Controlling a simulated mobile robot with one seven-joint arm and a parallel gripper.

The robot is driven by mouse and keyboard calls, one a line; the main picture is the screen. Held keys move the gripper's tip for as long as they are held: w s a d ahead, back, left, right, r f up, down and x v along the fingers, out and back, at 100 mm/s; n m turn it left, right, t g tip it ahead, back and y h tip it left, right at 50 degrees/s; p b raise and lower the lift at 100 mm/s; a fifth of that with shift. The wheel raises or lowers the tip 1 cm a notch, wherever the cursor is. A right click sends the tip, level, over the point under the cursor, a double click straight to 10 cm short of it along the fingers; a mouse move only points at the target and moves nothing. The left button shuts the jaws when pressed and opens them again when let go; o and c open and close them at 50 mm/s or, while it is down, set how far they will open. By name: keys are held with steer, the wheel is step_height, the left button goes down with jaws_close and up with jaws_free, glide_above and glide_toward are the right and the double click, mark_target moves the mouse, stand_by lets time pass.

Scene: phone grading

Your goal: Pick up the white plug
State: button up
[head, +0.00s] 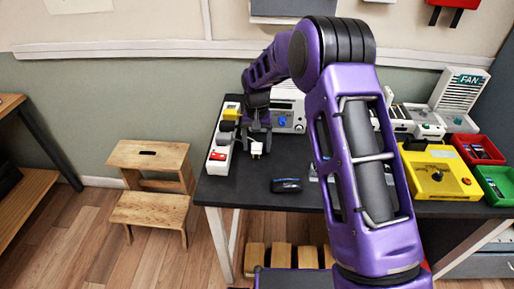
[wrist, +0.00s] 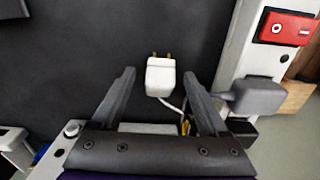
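The white plug (wrist: 160,77) shows in the wrist view with its brass prongs pointing up the picture, over the dark table top. Its white cable runs down and to the right. My gripper (wrist: 160,78) is open, with one dark finger on either side of the plug and a gap to each. I cannot tell whether the fingertips are level with the plug in height. In the head view the white plug (head: 256,149) shows just below my gripper (head: 254,136), near the left end of the table.
A white power strip (head: 217,154) with a red switch (wrist: 287,28) runs along the table's left edge. A grey plug (wrist: 254,97) sits in it, close to my right finger. A dark phone-like object (head: 287,185) lies in front. A yellow box (head: 438,175) stands farther right.

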jaws_close()
stand_by(0.3)
